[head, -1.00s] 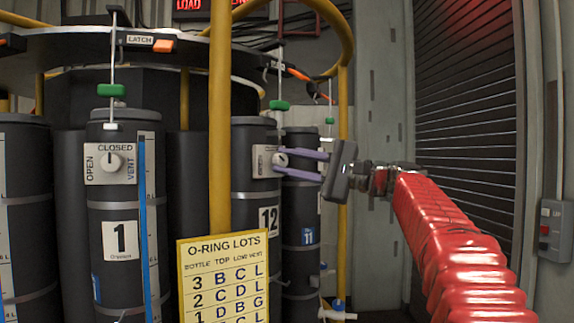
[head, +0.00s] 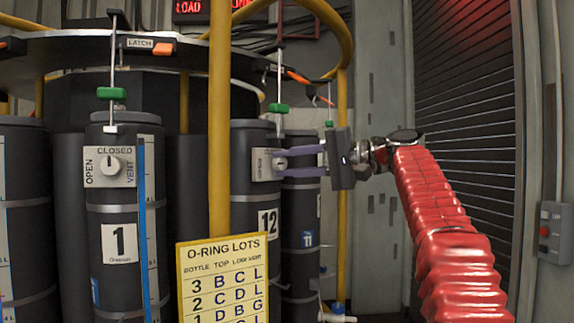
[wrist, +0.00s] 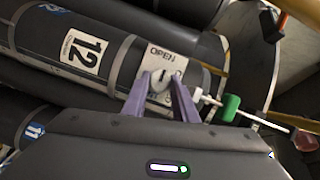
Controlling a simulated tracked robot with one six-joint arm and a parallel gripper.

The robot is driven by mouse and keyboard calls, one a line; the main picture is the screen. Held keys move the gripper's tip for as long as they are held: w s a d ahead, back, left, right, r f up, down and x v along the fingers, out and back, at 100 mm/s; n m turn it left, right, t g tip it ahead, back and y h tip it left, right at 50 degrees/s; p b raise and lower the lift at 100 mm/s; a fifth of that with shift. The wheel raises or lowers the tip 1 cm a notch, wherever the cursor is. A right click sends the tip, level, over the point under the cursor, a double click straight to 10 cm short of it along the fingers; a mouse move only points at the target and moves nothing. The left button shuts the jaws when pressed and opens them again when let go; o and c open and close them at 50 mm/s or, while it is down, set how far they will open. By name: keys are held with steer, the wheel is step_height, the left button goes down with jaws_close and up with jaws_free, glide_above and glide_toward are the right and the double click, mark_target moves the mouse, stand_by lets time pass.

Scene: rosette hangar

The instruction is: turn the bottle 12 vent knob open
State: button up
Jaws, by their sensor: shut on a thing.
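Bottle 12 (head: 250,205) is a dark upright cylinder behind and right of the yellow pole in the head view. In the wrist view it lies slantwise, with its number label (wrist: 84,50). Its pale vent plate (head: 261,165) is near its top, and OPEN can be read on it in the wrist view (wrist: 168,62). The vent knob (wrist: 159,84) is a small light knob on that plate. My gripper (head: 284,162) reaches it from the right, its purple fingers on both sides of the knob and shut on it. The fingers partly hide the knob and plate, so its exact setting is unclear.
Bottle 1 (head: 118,215) stands at left with its own vent knob. Bottle 11 (head: 300,215) is just behind bottle 12. The yellow pole (head: 219,120) and the O-ring lots sign (head: 222,280) stand in front. A green-handled latch rod (head: 279,107) hangs above bottle 12.

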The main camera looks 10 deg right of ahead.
steer(key=shift+f, duration=0.3)
steer(key=o, duration=0.7)
steer(key=shift+c, duration=0.2)
steer(key=o, duration=0.4)
steer(key=shift+r, duration=0.15)
steer(key=v, duration=1.3)
steer(key=shift+s+d, duration=0.2)
steer(key=shift+d, duration=0.1)
